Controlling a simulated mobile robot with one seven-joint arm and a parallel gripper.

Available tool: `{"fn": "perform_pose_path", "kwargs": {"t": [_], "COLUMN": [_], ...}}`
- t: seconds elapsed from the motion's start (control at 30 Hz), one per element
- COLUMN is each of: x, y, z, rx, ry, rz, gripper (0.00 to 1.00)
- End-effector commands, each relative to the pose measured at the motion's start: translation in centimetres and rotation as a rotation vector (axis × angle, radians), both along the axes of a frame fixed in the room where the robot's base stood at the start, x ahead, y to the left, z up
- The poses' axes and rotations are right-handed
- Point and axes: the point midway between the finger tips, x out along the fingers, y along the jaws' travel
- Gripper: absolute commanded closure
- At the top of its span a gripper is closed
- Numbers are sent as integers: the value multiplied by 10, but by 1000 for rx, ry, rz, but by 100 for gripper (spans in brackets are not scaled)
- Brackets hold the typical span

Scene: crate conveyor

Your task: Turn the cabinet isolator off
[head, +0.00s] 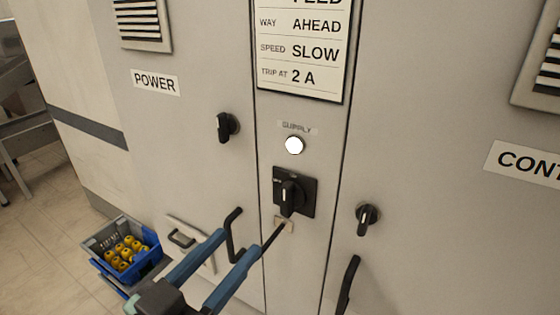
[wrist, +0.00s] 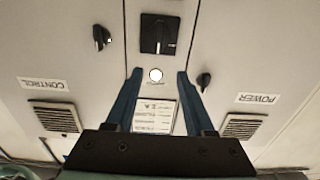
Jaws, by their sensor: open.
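The isolator (head: 294,192) is a black square plate with a black rotary handle on the narrow middle cabinet panel. Its handle stands close to upright; small print on the plate is too small to read surely. It also shows in the wrist view (wrist: 150,35), where the picture is upside down. My gripper (head: 262,224) is open and empty, below and left of the isolator in the head view, with its fingers pointing towards the cabinet. In the wrist view its fingertips (wrist: 160,72) appear apart, short of the isolator plate. The white supply lamp (head: 295,145) above the isolator is lit.
Black knobs sit on the left door (head: 226,126) and right door (head: 367,217). A dark door handle (head: 348,282) stands out at lower right. A sign (head: 302,50) reads AHEAD, SLOW, 2 A. A blue crate (head: 148,262) with yellow-topped items stands at lower left.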

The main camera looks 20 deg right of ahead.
Motion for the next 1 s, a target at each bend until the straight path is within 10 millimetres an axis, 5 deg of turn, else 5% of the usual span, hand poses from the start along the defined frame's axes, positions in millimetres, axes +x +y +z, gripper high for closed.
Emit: {"fn": "perform_pose_path", "kwargs": {"t": [0.27,0.7,1.0], "x": [9,62,77], "y": [-16,-85,-102], "z": [6,7,4], "rx": [-5,-3,-4], "ry": [2,3,1], "rz": [-18,-16,-13], "gripper": [46,46,46]}}
